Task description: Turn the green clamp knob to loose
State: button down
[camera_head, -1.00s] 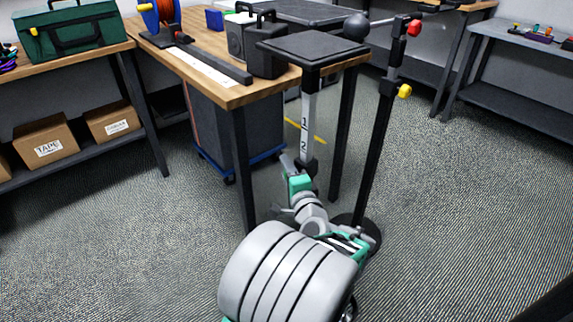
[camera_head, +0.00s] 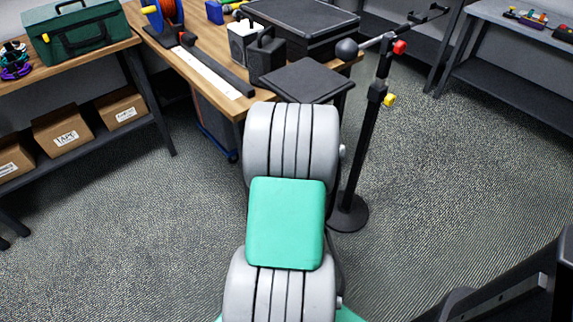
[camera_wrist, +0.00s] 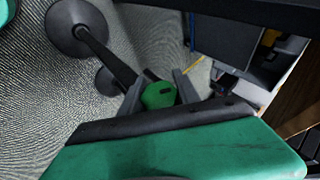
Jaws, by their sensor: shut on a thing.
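The green clamp knob (camera_wrist: 158,96) shows in the wrist view, between the two grey fingers of my gripper (camera_wrist: 160,92). The fingers are shut on it, one on each side. A dark post runs from near the knob up and left toward a round base on the floor. In the head view my arm covers the gripper and the green knob. A stand with a flat black top (camera_head: 300,80) is just beyond my arm; most of its column is hidden.
A black post stand (camera_head: 362,150) with a red knob (camera_head: 399,47) and a yellow knob (camera_head: 389,99) rises right of my arm. The wooden workbench (camera_head: 190,50) holds black cases and a cable reel. Open carpet lies to the right.

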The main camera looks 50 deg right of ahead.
jog(key=g, duration=0.1)
jog(key=g+y+p, duration=0.1)
jog(key=n+g+p, duration=0.1)
jog(key=g, duration=0.1)
jog(key=shift+s+a+f, duration=0.2)
jog(key=shift+s, duration=0.15)
jog(key=shift+s+a+f+n+g+y, duration=0.1)
jog(key=shift+s+n+g+y, duration=0.2)
jog(key=shift+g, duration=0.8)
jog(key=shift+s+a+f+n+g+y, duration=0.1)
jog(key=shift+s+n+g+y, duration=0.15)
jog(key=shift+g, duration=0.85)
jog(key=shift+s, duration=0.1)
jog(key=c, duration=0.9)
grip_release()
jog(key=shift+d+r, duration=0.1)
jog(key=shift+r, duration=0.1)
jog(key=shift+r, duration=0.3)
jog(key=p+v, duration=0.1)
jog(key=v, duration=0.6)
